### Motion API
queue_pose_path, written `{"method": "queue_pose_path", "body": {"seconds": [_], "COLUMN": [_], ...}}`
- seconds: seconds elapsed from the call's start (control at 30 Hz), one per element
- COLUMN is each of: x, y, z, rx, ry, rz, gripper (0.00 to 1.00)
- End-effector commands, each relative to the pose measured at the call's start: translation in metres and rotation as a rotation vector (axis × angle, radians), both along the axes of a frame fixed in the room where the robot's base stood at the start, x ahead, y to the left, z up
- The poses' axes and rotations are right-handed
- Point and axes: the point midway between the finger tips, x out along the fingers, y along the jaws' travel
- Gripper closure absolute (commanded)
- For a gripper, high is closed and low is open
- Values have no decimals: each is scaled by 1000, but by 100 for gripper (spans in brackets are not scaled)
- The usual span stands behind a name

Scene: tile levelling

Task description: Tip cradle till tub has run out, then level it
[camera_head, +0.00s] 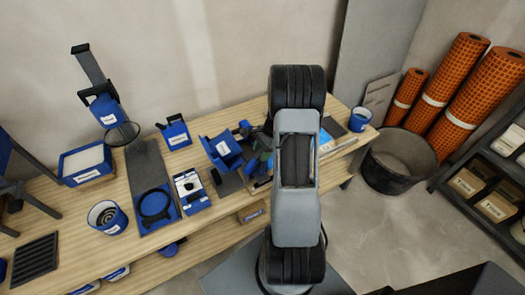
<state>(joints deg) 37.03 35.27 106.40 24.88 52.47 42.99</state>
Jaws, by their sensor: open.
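A blue cradle-like holder (213,141) with a white label sits on the wooden bench left of my arm. It looks tilted. A tub in it cannot be told apart from it at this size, and I cannot see whether anything is running out. My gripper (256,160) is just right of the holder, low over the bench and partly hidden behind my arm. Its jaws are open, and I see nothing held. Whether it touches the holder or the dark knob (245,127) beside it is unclear.
On the bench (110,222) stand a white-filled blue tray (86,162), a blue stand (104,108), a round black ring (155,204), a blue-and-white box (190,190) and a blue can (360,119). A black bucket (398,165) and orange rolls (452,72) stand right.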

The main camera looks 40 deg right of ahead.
Motion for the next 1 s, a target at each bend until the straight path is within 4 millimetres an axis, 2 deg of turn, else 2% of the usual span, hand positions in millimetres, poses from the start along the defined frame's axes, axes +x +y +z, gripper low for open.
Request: {"method": "queue_pose_path", "body": {"seconds": [0.2, 0.7, 1.0], "x": [0, 0, 0], "y": [0, 0, -2], "z": [0, 0, 0], "rx": [0, 0, -1], "ry": [0, 0, 1], "rz": [0, 0, -1], "gripper": [51, 99, 100]}}
